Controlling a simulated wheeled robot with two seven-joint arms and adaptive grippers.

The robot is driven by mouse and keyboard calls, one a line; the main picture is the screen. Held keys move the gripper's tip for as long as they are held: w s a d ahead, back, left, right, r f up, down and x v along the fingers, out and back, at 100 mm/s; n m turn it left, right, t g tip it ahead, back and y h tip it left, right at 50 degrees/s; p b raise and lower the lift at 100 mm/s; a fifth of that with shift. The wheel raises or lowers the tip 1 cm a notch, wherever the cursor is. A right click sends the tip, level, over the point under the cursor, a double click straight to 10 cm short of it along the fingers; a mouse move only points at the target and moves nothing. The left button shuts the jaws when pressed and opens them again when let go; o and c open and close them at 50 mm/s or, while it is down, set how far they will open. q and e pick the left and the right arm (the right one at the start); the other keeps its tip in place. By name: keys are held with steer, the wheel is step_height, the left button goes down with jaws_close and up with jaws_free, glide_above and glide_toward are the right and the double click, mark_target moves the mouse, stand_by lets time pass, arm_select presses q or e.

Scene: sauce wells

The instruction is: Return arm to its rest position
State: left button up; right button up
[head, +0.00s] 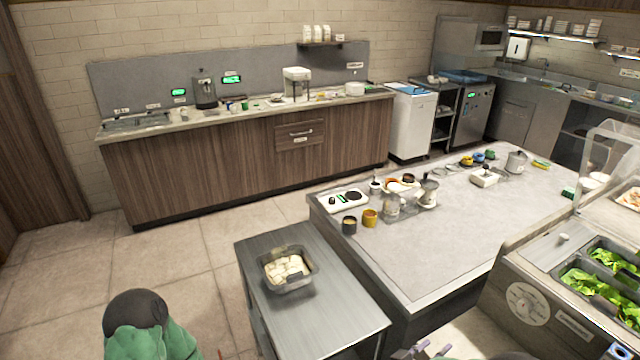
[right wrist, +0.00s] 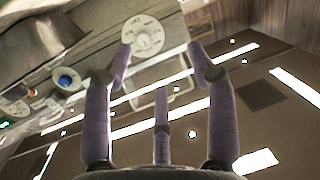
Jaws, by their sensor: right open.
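My right gripper (right wrist: 161,60) shows in the right wrist view with its purple fingers spread apart and nothing between them. Beyond the fingers are a round white emblem (right wrist: 143,36) and ceiling with bright strip lights. In the head view, purple finger parts of a gripper (head: 425,350) just show at the bottom edge, near the front of the salad counter (head: 570,323); the rest is cut off. My left gripper is not in view.
A grey steel table (head: 335,318) bears a tray of pale pieces (head: 284,270). Behind it, a large island (head: 470,225) holds jars, pots and a scale. Tiled floor (head: 190,255) is clear by the cabinets.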

steer(key=w+a+f+n+g+y, duration=0.1)
steer(key=a+f+y, duration=0.25)
steer(key=f, duration=0.25)
steer(key=a+f+n+y, duration=0.2)
steer(key=a+f+y, duration=0.15)
steer(key=f, duration=0.25)
steer(key=w+a+f+n+g+y, duration=0.1)
steer(key=a+f+y, duration=0.1)
steer(key=f+y, duration=0.3)
steer(key=s+a+f+n+g+y, duration=0.1)
steer(key=s+a+f+g+y, duration=0.1)
steer(key=s, duration=0.6)
steer(key=s+a+f+n+g+y, duration=0.1)
steer(key=s+a+f+g+y, duration=0.2)
steer(key=s, duration=0.6)
steer(key=a+f+g, duration=0.2)
steer(key=a+f, duration=0.1)
steer(key=f, duration=0.1)
steer(key=shift+f+g, duration=0.3)
steer(key=shift+f, duration=0.1)
